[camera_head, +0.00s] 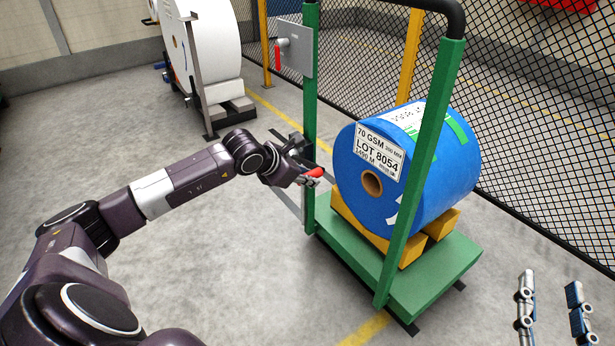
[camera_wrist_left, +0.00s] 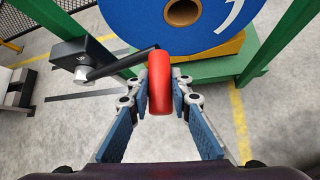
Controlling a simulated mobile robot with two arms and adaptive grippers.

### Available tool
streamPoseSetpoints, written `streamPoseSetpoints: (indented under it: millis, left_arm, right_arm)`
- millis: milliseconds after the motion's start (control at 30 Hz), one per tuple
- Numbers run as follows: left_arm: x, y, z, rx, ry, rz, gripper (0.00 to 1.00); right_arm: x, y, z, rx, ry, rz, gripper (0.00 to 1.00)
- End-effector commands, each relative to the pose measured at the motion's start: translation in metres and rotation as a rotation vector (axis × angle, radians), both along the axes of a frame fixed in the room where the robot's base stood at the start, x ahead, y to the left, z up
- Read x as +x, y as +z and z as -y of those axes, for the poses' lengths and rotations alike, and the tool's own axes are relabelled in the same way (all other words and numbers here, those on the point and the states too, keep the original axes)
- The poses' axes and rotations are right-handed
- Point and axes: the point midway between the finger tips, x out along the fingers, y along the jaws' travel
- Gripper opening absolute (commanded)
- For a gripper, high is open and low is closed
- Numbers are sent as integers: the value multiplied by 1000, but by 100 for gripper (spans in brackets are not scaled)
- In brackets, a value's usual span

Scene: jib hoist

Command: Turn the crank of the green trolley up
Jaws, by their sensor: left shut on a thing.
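The green trolley (camera_head: 435,278) stands right of centre in the head view, carrying a big blue roll (camera_head: 425,190) on yellow blocks. Its crank shows in the left wrist view as a black arm (camera_wrist_left: 122,65) running from a dark box (camera_wrist_left: 80,55) to a red handle (camera_wrist_left: 160,84). The red handle also shows in the head view (camera_head: 316,173) beside the left green post. My left gripper (camera_head: 308,178) is shut on the red handle, with one finger on each side of it. My right gripper (camera_head: 551,305) is open and empty at the lower right.
A black mesh fence (camera_head: 520,110) stands behind the trolley. A white roll on a stand (camera_head: 212,100) is at the back left. A grey panel with a red handle (camera_head: 293,50) is on a yellow post. The grey floor on the left is clear.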

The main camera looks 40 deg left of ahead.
Motion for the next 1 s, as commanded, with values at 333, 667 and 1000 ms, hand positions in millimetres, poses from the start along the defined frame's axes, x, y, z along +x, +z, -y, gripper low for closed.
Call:
streamPoseSetpoints:
  millis: [333,667,1000]
  left_arm:
    - [-1,-4,0,0,0,-8,37]
    - [-15,9,-3,4,0,-7,37]
    - [-56,46,-9,7,3,-10,37]
  right_arm:
    - [0,0,0,0,-1,0,40]
    - [0,-1,0,-1,0,-3,40]
    - [0,-1,0,0,0,-2,40]
